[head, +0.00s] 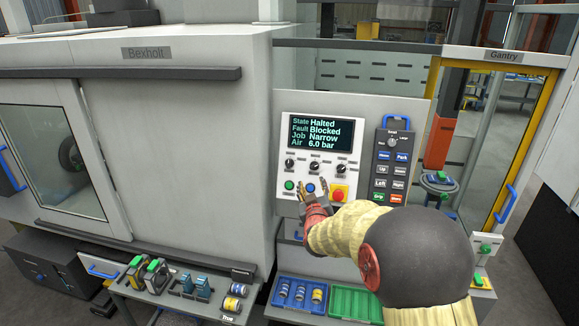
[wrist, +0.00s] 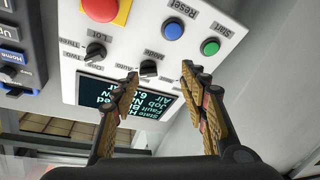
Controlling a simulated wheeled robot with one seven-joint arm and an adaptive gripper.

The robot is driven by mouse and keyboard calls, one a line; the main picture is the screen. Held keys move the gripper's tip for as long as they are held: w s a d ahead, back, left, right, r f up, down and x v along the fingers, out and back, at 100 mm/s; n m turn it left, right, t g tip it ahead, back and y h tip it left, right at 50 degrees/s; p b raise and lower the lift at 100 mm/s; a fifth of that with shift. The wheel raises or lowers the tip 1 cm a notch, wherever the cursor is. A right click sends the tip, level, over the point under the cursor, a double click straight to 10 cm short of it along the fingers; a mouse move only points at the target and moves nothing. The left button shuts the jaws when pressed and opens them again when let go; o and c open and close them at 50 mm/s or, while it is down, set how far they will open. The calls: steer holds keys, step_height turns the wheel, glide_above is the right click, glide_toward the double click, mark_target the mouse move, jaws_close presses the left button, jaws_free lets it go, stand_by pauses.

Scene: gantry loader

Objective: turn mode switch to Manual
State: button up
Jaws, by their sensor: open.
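The mode switch is a small black knob (head: 315,165), the middle one in a row of 3 under the screen on the white control panel (head: 371,122). In the upside-down wrist view the mode switch (wrist: 148,69) shows beside a "Mode" label, between my fingertips in the picture. I cannot tell clearly which setting its pointer faces. My gripper (head: 314,190) is open and empty in front of the panel, over the button row and just below the knob in the head view. In the wrist view my gripper (wrist: 160,74) has one finger either side of the knob, without clear contact.
Close by are a green button (head: 289,186), a blue button (head: 310,188) and a red stop button (head: 339,194). The Lot knob (wrist: 96,50) sits beside the mode switch. A dark pendant (head: 393,165) hangs at right. The screen (head: 320,133) reads Halted, Blocked.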

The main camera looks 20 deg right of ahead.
mark_target(314, 167)
steer(key=shift+n+t+h, duration=0.3)
steer(key=shift+t, duration=0.1)
steer(key=shift+w+d+r+p, duration=0.2)
steer(key=shift+w+d+r, duration=0.15)
steer(key=shift+w+d, duration=0.55)
steer(key=shift+w+d+r+p, duration=0.15)
steer(key=shift+w+d+r, duration=0.25)
steer(key=shift+w, duration=0.9)
steer(key=shift+w+d+r+p, duration=0.2)
steer(key=shift+w+d+r, duration=0.3)
steer(key=shift+w, duration=0.6)
steer(key=shift+d+f, duration=0.1)
steer(key=shift+f, duration=0.05)
steer(key=c, duration=0.3)
steer(key=c, duration=0.8)
jaws_close()
